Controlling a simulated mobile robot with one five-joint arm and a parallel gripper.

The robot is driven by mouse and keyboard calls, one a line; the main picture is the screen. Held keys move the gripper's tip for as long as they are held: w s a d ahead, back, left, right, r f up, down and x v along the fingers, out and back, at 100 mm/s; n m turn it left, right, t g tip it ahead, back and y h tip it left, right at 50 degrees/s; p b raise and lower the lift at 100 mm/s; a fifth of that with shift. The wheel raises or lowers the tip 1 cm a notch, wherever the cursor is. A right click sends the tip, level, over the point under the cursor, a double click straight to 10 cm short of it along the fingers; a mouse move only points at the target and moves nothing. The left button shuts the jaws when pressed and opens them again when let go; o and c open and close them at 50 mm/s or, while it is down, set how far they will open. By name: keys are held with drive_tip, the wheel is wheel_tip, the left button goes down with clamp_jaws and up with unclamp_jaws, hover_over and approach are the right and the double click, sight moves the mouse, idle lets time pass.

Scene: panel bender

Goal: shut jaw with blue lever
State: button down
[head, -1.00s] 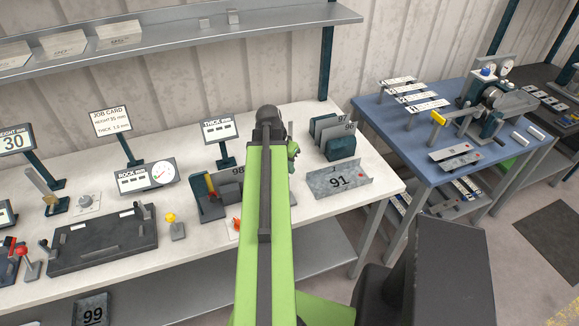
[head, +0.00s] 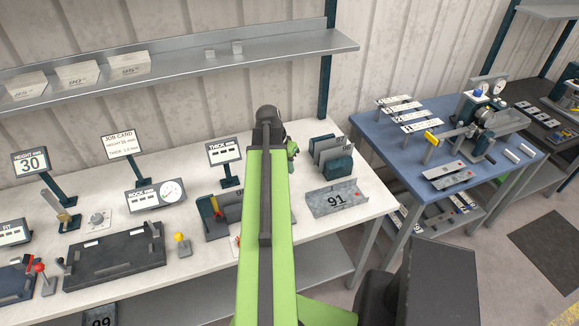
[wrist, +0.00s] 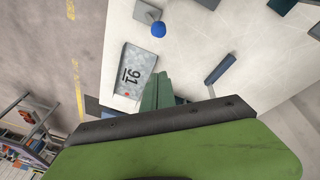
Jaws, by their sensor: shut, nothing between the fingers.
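A blue ball knob (wrist: 158,30) stands on a small grey base on the white bench in the wrist view, apart from my gripper. In the head view this knob does not show on the white bench, where my arm hides part of the top. My gripper (wrist: 159,80) shows as dark green fingers in the wrist view, shut and empty, close beside the grey panel marked 91 (wrist: 138,73). In the head view it shows just past my arm (head: 293,149). A dark grey block with a teal part and a red piece (head: 214,222) stands left of my arm, partly hidden; whether it has the jaw is unclear.
Red (head: 39,267) and yellow (head: 179,237) knobs stand beside a dark plate fixture (head: 115,262). A rack of upright panels (head: 333,155) is right of my arm. The blue table (head: 385,140) on the right carries a machine (head: 484,118) with another blue knob (head: 477,94).

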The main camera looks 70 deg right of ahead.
drive_tip(key=shift+w+d+f+b, duration=0.2)
drive_tip(key=shift+d+f+b, duration=0.05)
drive_tip(key=shift+f+b, duration=0.35)
drive_tip(key=shift+w+d+f+b, duration=0.15)
drive_tip(key=shift+d+f+b, duration=0.1)
drive_tip(key=shift+f+b, duration=0.35)
drive_tip(key=shift+f, duration=0.1)
drive_tip(key=b+x, duration=1)
drive_tip(key=shift+w+f, duration=0.15)
drive_tip(key=a, duration=0.2)
drive_tip(key=w+a+r+p, duration=0.1)
drive_tip(key=shift+a, duration=0.4)
